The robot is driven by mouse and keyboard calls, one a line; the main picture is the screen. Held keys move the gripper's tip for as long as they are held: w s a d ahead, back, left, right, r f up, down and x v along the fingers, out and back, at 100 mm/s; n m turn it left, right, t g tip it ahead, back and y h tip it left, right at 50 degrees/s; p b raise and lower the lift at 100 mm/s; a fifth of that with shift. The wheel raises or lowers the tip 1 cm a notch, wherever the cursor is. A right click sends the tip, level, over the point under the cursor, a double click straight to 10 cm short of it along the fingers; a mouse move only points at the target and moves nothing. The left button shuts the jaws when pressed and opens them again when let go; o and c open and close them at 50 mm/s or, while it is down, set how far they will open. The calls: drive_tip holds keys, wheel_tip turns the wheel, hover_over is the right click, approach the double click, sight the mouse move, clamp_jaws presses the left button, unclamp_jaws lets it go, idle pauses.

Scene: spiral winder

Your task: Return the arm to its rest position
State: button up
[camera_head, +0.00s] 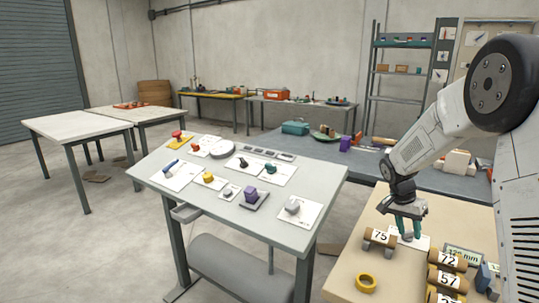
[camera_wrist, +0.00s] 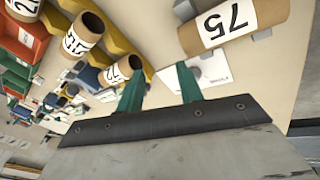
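My gripper (camera_head: 410,236) has two teal fingers and hangs pointing down over the wooden table (camera_head: 343,278) at the right. In the wrist view its fingertips (camera_wrist: 160,70) are apart, with no object held between them. A white labelled card (camera_wrist: 208,72) lies on the table beneath, close to the fingers. The brown tube marked 75 (camera_head: 380,238) lies just left of the gripper on small supports; it also shows at the top of the wrist view (camera_wrist: 228,22). My arm reaches down from the upper right. The exact height above the card is hard to tell.
Tubes marked 72 (camera_head: 447,260) and 57 (camera_head: 446,280) lie right of the gripper. A grey control panel (camera_head: 300,235) with knobs and levers stands to the left. A dark bench (camera_head: 375,163) with goods is behind.

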drive_tip(key=s+a+r+n+t+y, duration=0.1)
drive_tip(key=s+a+r+n, duration=0.2)
drive_tip(key=s, duration=0.9)
drive_tip(key=s+a+r+n+y, duration=0.1)
drive_tip(key=s+a+r+n, duration=0.3)
drive_tip(key=s+a+r, duration=0.4)
drive_tip(key=s+a+r+n+t+y, duration=0.1)
drive_tip(key=s+a+r+n, duration=0.3)
drive_tip(key=s, duration=1.4)
wheel_tip(320, 180, up, 2)
drive_tip(key=shift+s+a+r+t+y, duration=0.1)
drive_tip(key=shift+s+a+t+y, duration=0.15)
drive_tip(key=shift+a, duration=0.5)
